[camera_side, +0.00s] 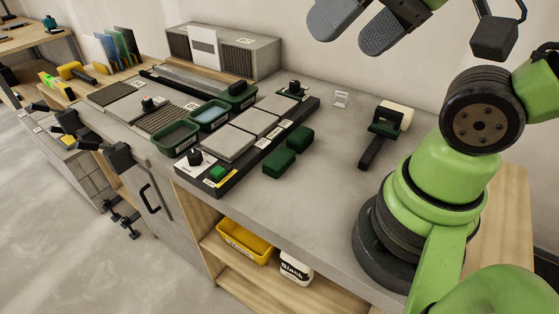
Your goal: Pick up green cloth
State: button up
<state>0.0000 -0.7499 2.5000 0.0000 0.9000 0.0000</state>
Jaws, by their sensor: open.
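Two dark green, block-like pieces lie on the grey bench top, just right of the tile board. One green piece (279,162) is nearer the front edge, and the other green piece (299,138) is just behind it. Either could be the folded green cloth; I cannot tell which from this view. My gripper (352,36) is at the top of the picture, raised well above the bench. Its two grey finger pads are apart with nothing between them.
The tile board (270,147) holds pale tiles, dark knobs and a green button. Green-rimmed trays (175,138) stand to its left. A black tool with a pale roller (385,122) lies right of the pieces. The bench between them is clear.

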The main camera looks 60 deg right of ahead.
jog(key=c, duration=0.6)
jog(key=w+d+f+n+g+h, duration=0.2)
jog(key=w+d+f+n+g, duration=0.25)
jog(key=w+f+n, duration=0.8)
jog(key=f+n, duration=0.2)
jog(key=w+d+f+n+g, duration=0.1)
jog(key=f+n, duration=0.2)
jog(key=w+d+f+n+g, duration=0.1)
jog(key=f+n, duration=0.2)
jog(key=n, duration=0.1)
jog(key=shift+w+d+g, duration=0.1)
jog(key=shift+d+g, duration=0.05)
jog(key=shift+g, duration=0.1)
send_over(279, 157)
jog(key=shift+n, duration=0.25)
notch_tip(279, 157, down, 4)
jog(key=shift+f, duration=0.2)
jog(key=shift+d+f, duration=0.1)
jog(key=shift+f, duration=2.9)
